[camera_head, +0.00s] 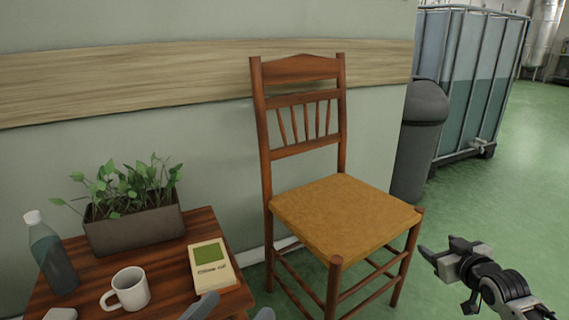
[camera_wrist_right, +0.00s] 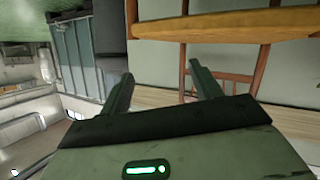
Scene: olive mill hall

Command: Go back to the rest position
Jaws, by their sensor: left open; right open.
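My left gripper (camera_head: 232,311) shows only as two grey fingertips at the bottom edge, spread apart, by the front right corner of the small wooden table (camera_head: 178,287). Nothing shows between them; the rest of it is out of frame. My right gripper (camera_head: 449,278) is at the lower right, in front of and right of the chair (camera_head: 345,215). In the right wrist view its two fingers (camera_wrist_right: 163,88) stand apart with nothing between them, and the chair (camera_wrist_right: 230,25) is beyond them.
On the table are a planter (camera_head: 135,228), a bottle (camera_head: 52,255), a white mug (camera_head: 130,288) and a book or box (camera_head: 211,266). A grey bin (camera_head: 420,140) and a caged tank (camera_head: 470,80) stand behind the chair. Green floor (camera_head: 515,190) is clear at right.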

